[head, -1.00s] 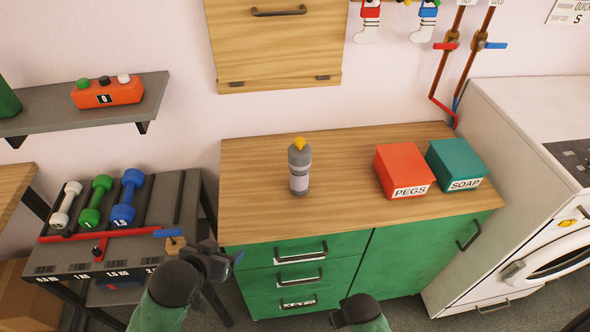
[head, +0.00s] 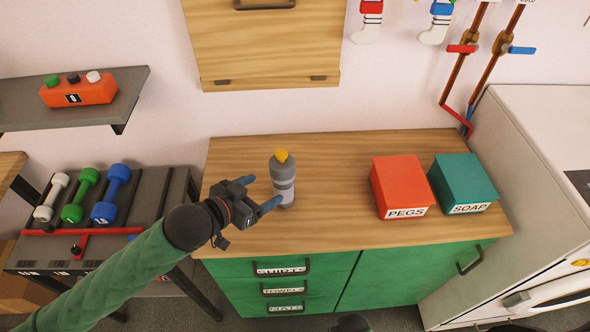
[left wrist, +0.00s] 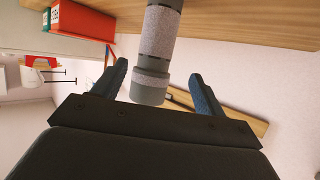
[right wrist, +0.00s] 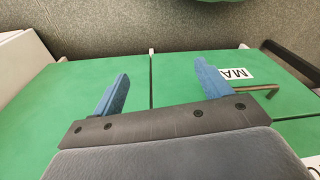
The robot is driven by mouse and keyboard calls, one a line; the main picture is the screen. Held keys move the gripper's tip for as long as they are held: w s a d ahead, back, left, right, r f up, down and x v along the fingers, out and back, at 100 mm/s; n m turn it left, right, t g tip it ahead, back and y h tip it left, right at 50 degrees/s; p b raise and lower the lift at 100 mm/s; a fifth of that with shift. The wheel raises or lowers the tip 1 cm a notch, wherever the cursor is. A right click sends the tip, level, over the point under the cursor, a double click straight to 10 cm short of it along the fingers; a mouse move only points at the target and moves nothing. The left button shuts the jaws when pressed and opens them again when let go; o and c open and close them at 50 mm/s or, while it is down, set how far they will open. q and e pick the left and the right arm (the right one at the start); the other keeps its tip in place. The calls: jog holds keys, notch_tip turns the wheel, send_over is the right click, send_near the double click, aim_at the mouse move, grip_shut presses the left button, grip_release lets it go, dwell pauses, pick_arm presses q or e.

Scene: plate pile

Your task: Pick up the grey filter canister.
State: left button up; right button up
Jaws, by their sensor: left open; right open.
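The grey filter canister (head: 283,182) stands upright on the wooden counter (head: 330,226), with a pale band around it and a yellow top. My left gripper (head: 258,193) is open just to the left of the canister, its blue fingers pointing toward it. In the left wrist view the canister (left wrist: 155,50) shows between and beyond the open fingers (left wrist: 160,88); I cannot tell whether either finger touches it. My right gripper (right wrist: 161,88) is open and empty in front of the green cabinet doors (right wrist: 100,85).
A red PEGS box (head: 400,184) and a teal SOAP box (head: 463,181) stand on the counter to the right. A rack with dumbbells (head: 110,195) is at the left. A white machine (head: 530,170) stands at the right. The counter between canister and PEGS box is clear.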

aim_at(276, 186)
pick_arm(q)
jog(key=shift+w+d, duration=0.2)
jog(key=shift+d, duration=0.1)
jog(key=shift+p+x, duration=0.55)
jog(key=shift+x, duration=0.6)
jog(key=p+x, duration=0.2)
jog(key=x, duration=0.1)
jog(key=shift+d+f, duration=0.1)
jog(key=shift+d, duration=0.3)
jog(key=shift+w+d+f, duration=0.35)
jog(key=shift+d+f, duration=0.05)
pick_arm(e)
notch_tip(276, 186, down, 9)
jog(key=s+d, duration=0.2)
jog(key=shift+d+r+t, duration=0.2)
jog(key=shift+d+t, duration=0.1)
jog(key=shift+d, duration=0.05)
pick_arm(q)
jog(key=c, duration=1.3)
pick_arm(e)
jog(key=shift+d, duration=0.1)
